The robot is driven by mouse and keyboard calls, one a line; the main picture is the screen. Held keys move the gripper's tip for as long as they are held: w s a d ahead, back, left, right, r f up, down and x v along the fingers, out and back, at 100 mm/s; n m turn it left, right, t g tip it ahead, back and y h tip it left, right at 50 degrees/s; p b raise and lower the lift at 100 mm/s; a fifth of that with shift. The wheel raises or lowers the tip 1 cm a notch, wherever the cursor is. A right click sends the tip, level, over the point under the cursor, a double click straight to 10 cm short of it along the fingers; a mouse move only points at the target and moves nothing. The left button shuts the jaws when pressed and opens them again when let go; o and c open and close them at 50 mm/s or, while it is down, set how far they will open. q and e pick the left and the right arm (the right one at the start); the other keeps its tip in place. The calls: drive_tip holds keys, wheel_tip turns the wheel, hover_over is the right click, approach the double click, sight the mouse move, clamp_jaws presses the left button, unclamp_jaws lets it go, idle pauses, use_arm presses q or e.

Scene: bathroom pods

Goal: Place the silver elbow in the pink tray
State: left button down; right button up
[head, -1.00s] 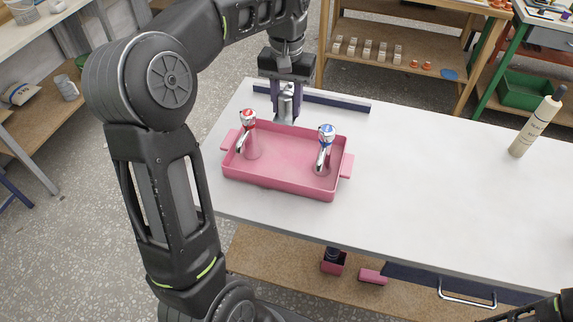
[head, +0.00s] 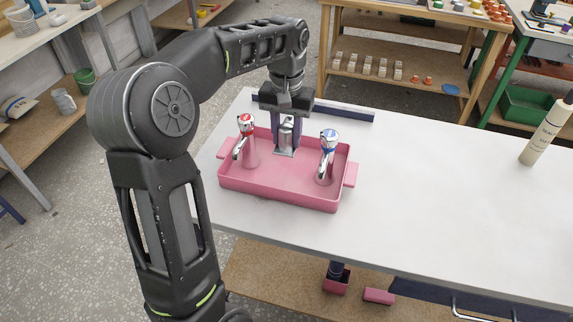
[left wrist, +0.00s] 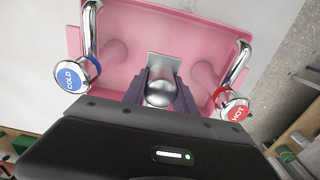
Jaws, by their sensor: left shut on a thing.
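The pink tray (head: 270,189) sits on the white table. Two chrome taps stand in it: one with a red top (head: 246,140) on the left and one with a blue top (head: 327,155) on the right. My left gripper (head: 286,145) points down over the back of the tray, between the taps, shut on the silver elbow (head: 285,136). In the left wrist view the elbow (left wrist: 160,92) shows as a rounded metal piece with a flat plate between the fingers. I cannot tell whether it touches the tray floor. My right gripper is not in view.
A dark blue bar (head: 340,113) lies behind the tray. The table between tray and bottle is clear. Shelves stand behind the table.

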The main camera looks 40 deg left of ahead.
sight(287, 125)
use_arm(q)
drive_tip(key=shift+f, duration=2.3)
drive_tip(key=shift+f, duration=1.85)
drive_tip(key=shift+f, duration=0.1)
drive_tip(key=c, duration=1)
unclamp_jaws()
wheel_tip(287, 125, up, 12)
drive_tip(key=shift+r, duration=0.1)
